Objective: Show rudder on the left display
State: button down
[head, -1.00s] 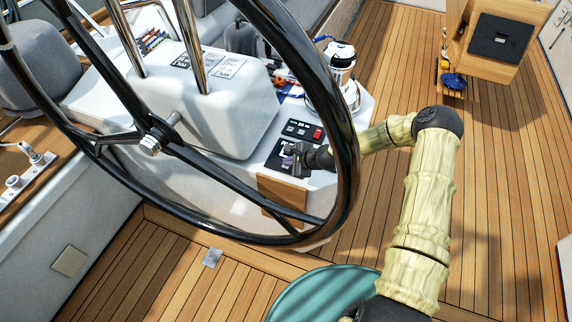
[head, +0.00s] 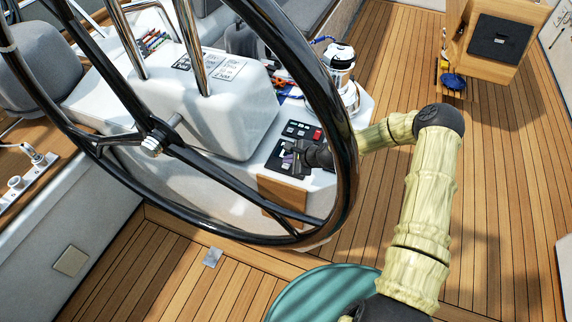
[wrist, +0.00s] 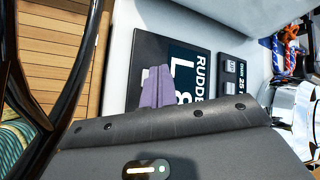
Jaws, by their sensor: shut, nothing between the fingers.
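The display (wrist: 188,75) in the wrist view has a dark screen in a black frame. It reads "RUDDE…" with a large "L 8" below; the rest of the text is cut off by my wrist. My gripper (wrist: 157,88), with purple fingers, is shut and empty, in front of the black frame beside the screen. I cannot tell whether the fingertips touch it. In the head view my gripper (head: 293,153) is at the black display (head: 277,158) on the white console, hiding much of it.
The large black steering wheel (head: 347,170) stands close around my forearm. A winch (head: 340,65) and ropes are behind. Wooden deck (head: 400,60) is open at right.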

aim_at(289, 167)
jog(key=shift+r+p, duration=1.8)
jog(key=shift+r, duration=0.75)
